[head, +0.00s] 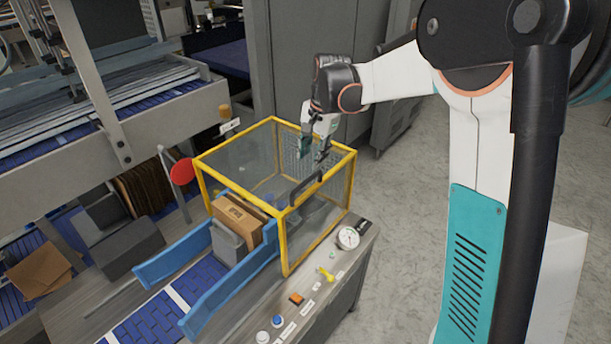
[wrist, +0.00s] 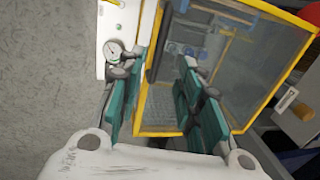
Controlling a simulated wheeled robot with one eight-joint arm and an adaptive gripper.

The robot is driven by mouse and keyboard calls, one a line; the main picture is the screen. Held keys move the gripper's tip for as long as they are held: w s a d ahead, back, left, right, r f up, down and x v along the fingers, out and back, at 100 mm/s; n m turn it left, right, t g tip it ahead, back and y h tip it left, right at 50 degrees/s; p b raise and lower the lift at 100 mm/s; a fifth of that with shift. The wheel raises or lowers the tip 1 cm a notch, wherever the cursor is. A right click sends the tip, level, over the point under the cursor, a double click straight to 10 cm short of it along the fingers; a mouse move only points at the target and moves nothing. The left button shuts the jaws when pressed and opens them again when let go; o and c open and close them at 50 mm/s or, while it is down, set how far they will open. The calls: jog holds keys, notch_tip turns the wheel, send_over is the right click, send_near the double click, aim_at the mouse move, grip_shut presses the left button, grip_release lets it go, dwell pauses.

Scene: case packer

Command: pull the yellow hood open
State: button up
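The yellow hood (head: 284,243) is a yellow-framed box with clear panels, standing over the conveyor and seemingly closed. It also shows in the wrist view (wrist: 290,72). Its dark bar handle (head: 305,188) is on the top near the right front edge; in the wrist view the handle (wrist: 156,48) lies ahead of the fingers. My gripper (head: 314,150) is above the hood's top, close behind the handle in the head view. Its teal-padded fingers (wrist: 157,75) are apart with nothing between them. I cannot tell whether a finger touches the hood.
A brown carton (head: 240,219) stands between blue guide rails (head: 232,293) at the hood's left opening. A gauge (head: 348,237) and buttons (head: 296,299) sit on the panel in front. A red disc (head: 182,171) stands left of the hood. Open floor (head: 395,240) lies right.

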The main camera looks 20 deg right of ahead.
aim_at(305, 182)
jog(key=f, duration=0.3)
jog(key=w+f, duration=0.1)
jog(key=f, duration=0.3)
jog(key=a+f, duration=0.1)
jog(key=f, duration=0.2)
jog(key=shift+w+a+f, duration=0.1)
jog(key=shift+w+f, duration=0.05)
jog(key=shift+w, duration=0.2)
jog(key=shift+c, duration=0.5)
grip_shut()
